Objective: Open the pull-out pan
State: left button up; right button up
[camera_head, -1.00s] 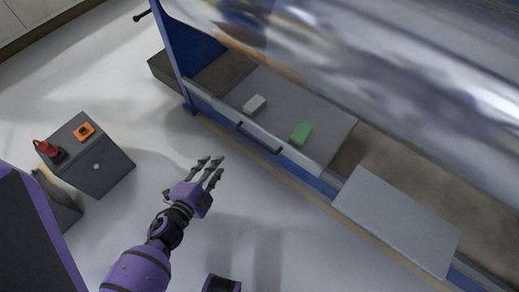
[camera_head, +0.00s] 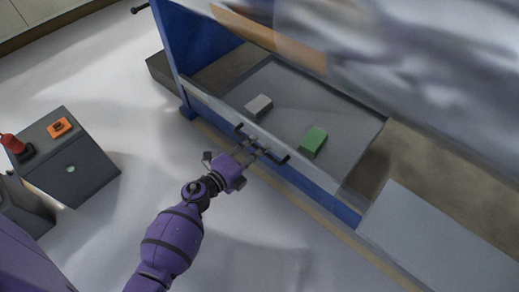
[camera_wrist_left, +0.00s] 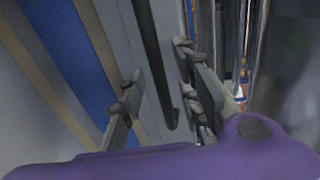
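The pull-out pan (camera_head: 340,108) is a shallow grey tray low in the blue-framed machine. Its dark bar handle (camera_head: 285,159) is on its front edge. A small grey block (camera_head: 259,105) and a green block (camera_head: 313,142) lie in the pan. My left gripper (camera_head: 256,149) is at the handle, partly hiding its middle. In the left wrist view, the dark handle bar (camera_wrist_left: 154,60) runs between the spread fingers of my left gripper (camera_wrist_left: 158,66). Gaps show on both sides of the bar, so the fingers look open around it. My right gripper is not in view.
A dark box (camera_head: 88,160) with a red knob (camera_head: 14,145) and an orange switch (camera_head: 59,127) stands at the left. A flat grey panel (camera_head: 440,235) is right of the pan. Shiny film or rollers (camera_head: 420,70) hang above. The floor before the pan is clear.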

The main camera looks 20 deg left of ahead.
pick_arm(q)
jog(key=shift+x, duration=0.9)
grip_shut()
